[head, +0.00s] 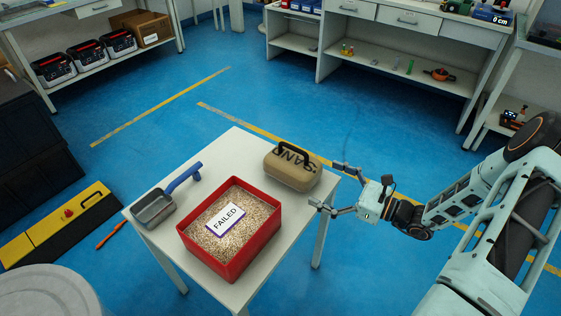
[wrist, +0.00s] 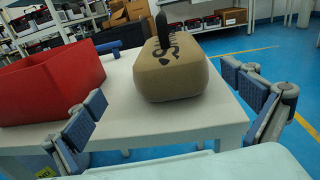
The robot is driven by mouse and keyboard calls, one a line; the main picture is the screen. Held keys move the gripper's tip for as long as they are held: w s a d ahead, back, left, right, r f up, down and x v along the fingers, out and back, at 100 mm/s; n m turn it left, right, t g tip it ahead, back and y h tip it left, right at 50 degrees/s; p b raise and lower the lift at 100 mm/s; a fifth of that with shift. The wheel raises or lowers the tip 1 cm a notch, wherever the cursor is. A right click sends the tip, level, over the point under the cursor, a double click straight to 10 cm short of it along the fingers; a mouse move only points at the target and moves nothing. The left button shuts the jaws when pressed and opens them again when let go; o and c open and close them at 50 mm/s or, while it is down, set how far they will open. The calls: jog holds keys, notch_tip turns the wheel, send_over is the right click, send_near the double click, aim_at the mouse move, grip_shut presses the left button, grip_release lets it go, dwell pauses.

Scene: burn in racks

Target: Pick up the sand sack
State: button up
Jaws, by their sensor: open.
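The tan sand sack (head: 291,172), with "SAND" lettering and a black handle on top, sits upright on the far right corner of the white table (head: 160,232). In the wrist view the sack (wrist: 170,76) stands straight ahead, between and beyond the fingers. My gripper (head: 332,186) is open and empty at the right edge of the table, just right of the sack and apart from it. Its two blue-padded fingers also show in the wrist view (wrist: 172,112), spread wide on either side. The sack's far side is hidden in the wrist view.
A red bin (head: 237,262) of granules with a "FAILED" card (head: 226,218) stands left of the sack. A metal scoop (head: 154,207) with a blue handle lies at the table's left. A yellow and black case (head: 62,222) lies on the floor. Shelves line the back.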

aim_at(292, 161)
jog(key=shift+m+t, duration=0.5)
jog(key=x, duration=0.3)
jog(key=b+x, duration=0.1)
jog(key=x, duration=0.1)
jog(key=shift+w+d, duration=0.25)
jog(key=shift+w, duration=0.2)
jog(key=shift+b+x, duration=0.8)
jog(key=shift+x, duration=2.3)
jog(key=shift+c, duration=0.6)
jog(key=c, duration=1.8)
jog(key=shift+r, duration=0.25)
jog(key=shift+c, duration=0.3)
jog(key=shift+r, duration=0.1)
